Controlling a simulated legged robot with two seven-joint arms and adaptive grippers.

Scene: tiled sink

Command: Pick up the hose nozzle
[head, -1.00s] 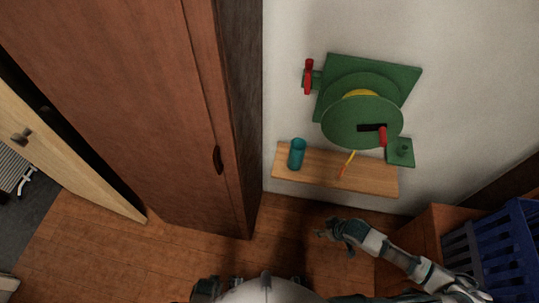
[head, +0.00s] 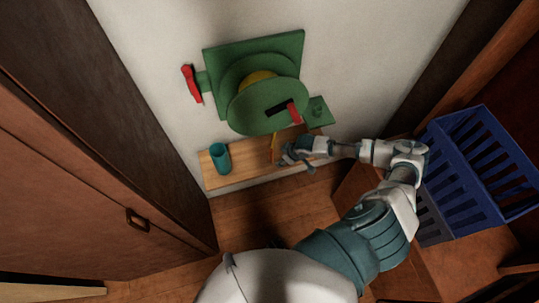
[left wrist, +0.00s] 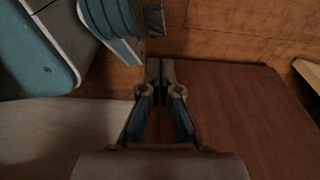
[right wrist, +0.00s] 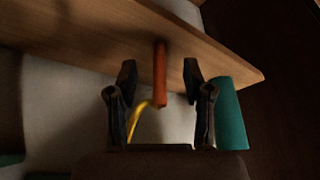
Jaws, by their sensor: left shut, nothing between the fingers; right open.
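The hose nozzle (right wrist: 160,75) is a thin orange-red stick on the end of a yellow hose (right wrist: 138,118) in the right wrist view. It is by the wooden shelf. My right gripper (right wrist: 159,71) is open, with one finger on each side of the nozzle in that view; I cannot tell whether they touch. In the head view my right gripper (head: 284,158) is at the right part of the shelf and partly hides the nozzle area. My left gripper (left wrist: 160,66) is shut and empty, low over the brown floor area, out of the head view.
A teal cup (head: 220,158) stands on the wooden shelf (head: 245,160), left of my right gripper. The green hose reel (head: 262,100) with red handles is on the wall above. A blue crate (head: 460,165) is at the right. A brown cabinet (head: 80,200) stands at the left.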

